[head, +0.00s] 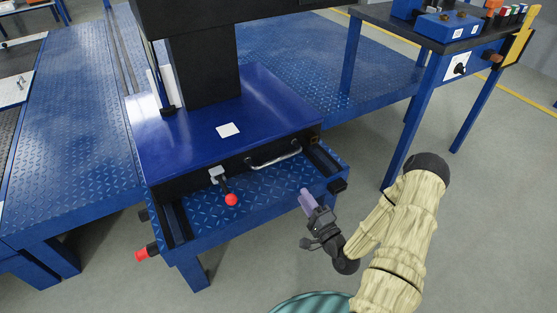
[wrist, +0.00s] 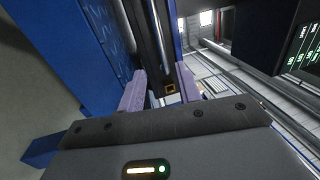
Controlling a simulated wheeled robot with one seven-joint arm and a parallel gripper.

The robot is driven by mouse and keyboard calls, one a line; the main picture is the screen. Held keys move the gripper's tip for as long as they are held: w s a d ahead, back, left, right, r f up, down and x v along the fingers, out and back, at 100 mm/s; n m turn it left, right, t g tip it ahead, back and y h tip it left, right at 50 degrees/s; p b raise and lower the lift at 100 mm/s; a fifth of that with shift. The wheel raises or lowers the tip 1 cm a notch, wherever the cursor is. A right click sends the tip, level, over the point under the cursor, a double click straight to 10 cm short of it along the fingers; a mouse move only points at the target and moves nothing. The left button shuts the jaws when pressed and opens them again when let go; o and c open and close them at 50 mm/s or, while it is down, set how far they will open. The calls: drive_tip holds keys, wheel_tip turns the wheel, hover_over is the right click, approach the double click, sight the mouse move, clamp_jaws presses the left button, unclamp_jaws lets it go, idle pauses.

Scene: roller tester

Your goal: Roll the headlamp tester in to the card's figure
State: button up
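The headlamp tester (head: 190,135) is a blue base with a black column (head: 203,65). It stands on a blue chequered platform between dark rails. A chrome handle (head: 275,157) is on its front face, and a lever with a red ball knob (head: 231,199) is left of it. A blank-looking white card (head: 228,130) lies on the base top; no figure is readable. My gripper (head: 304,196) is off the platform's front right, below the handle and apart from it. In the wrist view its two purple fingers (wrist: 160,88) stand apart with nothing between them.
A red knob (head: 142,255) sticks out at the platform's lower left. A blue bench (head: 445,38) with small devices stands at the upper right. A dark screen with green text (wrist: 305,45) shows in the wrist view.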

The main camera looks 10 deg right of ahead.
sight(278, 159)
drive_tip(key=b+x, duration=0.5)
drive_tip(key=x, duration=1.1)
drive_tip(key=shift+w+a+r, duration=0.15)
drive_tip(key=shift+w, duration=0.2)
clamp_jaws()
